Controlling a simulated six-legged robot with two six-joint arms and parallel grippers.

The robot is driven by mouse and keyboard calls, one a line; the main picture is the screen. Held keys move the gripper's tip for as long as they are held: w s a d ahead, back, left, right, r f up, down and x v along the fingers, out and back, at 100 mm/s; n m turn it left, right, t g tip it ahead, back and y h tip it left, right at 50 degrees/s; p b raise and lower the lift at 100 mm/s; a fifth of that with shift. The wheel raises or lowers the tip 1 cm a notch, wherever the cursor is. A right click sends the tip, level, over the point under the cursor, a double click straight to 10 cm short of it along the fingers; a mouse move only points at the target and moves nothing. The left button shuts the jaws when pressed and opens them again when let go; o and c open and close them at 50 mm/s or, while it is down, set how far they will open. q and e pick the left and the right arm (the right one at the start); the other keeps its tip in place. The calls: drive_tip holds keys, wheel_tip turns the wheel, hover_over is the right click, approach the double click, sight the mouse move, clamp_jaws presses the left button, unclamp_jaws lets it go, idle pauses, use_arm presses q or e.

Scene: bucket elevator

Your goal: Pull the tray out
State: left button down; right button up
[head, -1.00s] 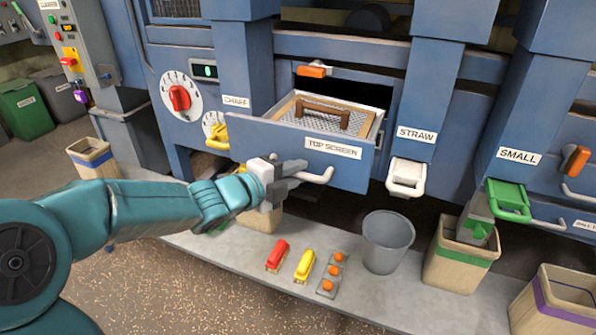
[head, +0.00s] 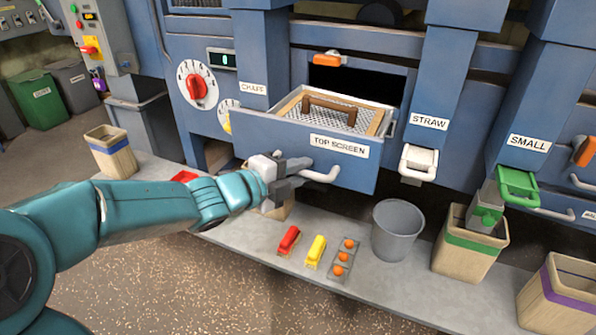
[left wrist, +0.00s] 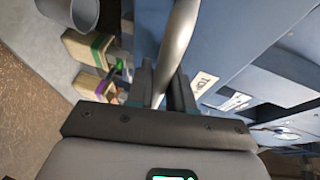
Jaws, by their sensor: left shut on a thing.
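The tray is a blue drawer (head: 255,145) labelled TOP SCREEN, standing partly out of its dark slot in the blue machine. It holds a wood-framed mesh screen (head: 311,118) with a brown handle bar (head: 337,108). A pale curved handle (head: 322,176) is on the drawer's front. My left gripper (head: 298,167) is shut on this handle at its left end. In the left wrist view, the grey handle bar (left wrist: 181,40) runs between the dark jaws (left wrist: 168,88). My right gripper is not in view.
Below the drawer, a grey ledge (head: 235,232) carries a red block (head: 289,240), a yellow block (head: 316,250), a plate with orange knobs (head: 343,262) and a grey bucket (head: 397,230). The white STRAW spout (head: 418,162) is close right of the drawer. An orange latch (head: 331,59) is above the slot.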

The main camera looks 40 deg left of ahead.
use_arm(q)
drive_tip(key=c, duration=1.4)
unclamp_jaws()
drive_tip(key=shift+w, duration=0.1)
drive_tip(key=shift+s+a+r, duration=0.15)
drive_tip(key=shift+s, duration=0.35)
drive_tip(key=shift+p+v, duration=1.2)
drive_tip(key=shift+v, duration=6.45)
